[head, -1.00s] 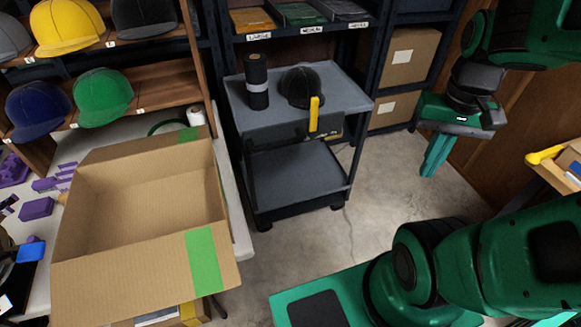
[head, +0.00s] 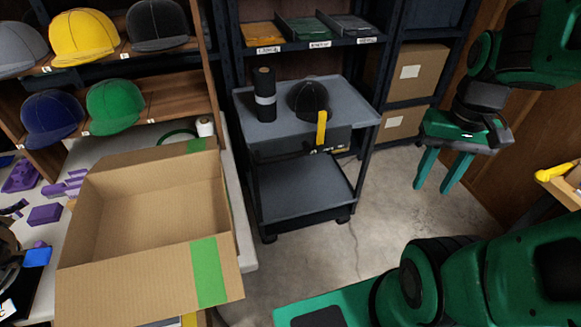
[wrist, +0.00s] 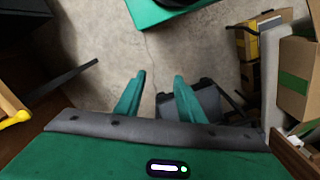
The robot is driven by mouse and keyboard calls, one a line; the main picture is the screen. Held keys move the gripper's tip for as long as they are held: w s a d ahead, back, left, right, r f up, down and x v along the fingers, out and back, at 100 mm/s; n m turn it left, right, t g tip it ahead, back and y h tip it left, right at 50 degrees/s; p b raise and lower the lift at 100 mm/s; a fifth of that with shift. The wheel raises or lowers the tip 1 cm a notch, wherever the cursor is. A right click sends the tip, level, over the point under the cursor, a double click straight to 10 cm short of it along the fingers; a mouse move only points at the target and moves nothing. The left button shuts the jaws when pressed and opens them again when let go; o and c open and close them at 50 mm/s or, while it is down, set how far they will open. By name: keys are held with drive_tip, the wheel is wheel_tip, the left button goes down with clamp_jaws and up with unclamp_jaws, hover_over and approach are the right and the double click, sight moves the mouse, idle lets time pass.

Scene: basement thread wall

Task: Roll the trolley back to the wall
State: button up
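The trolley (head: 278,137) is a dark grey two-shelf cart on casters, standing upright on the concrete floor close in front of the shelving. A black cap (head: 309,97) and a black roll with a grey band (head: 264,95) are on its top. A yellow strip (head: 321,127) stands at its front edge. My gripper (head: 432,187) is open and empty, to the right of the trolley and apart from it. In the wrist view my gripper (wrist: 160,76) shows spread fingers, with what appears to be part of the trolley (wrist: 206,98) behind the right finger.
An open cardboard box (head: 120,287) with green tape stands on the white table at left. Cap shelves (head: 180,112) rise behind it. Shelving with labelled trays (head: 315,48) and boxes (head: 402,122) backs the trolley. Floor (head: 390,200) right of the trolley is clear.

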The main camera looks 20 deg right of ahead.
drive_tip(key=w+a+f+n+y, duration=0.2)
drive_tip(key=w+a+f+n, duration=0.1)
drive_tip(key=w+f, duration=0.75)
drive_tip(key=m+t+y, duration=0.8)
drive_tip(key=t+y, duration=0.2)
drive_tip(key=t, duration=0.1)
approach(285, 157)
drive_tip(key=x, duration=1)
drive_tip(key=shift+w+f, duration=0.4)
drive_tip(key=shift+w, duration=0.05)
clamp_jaws()
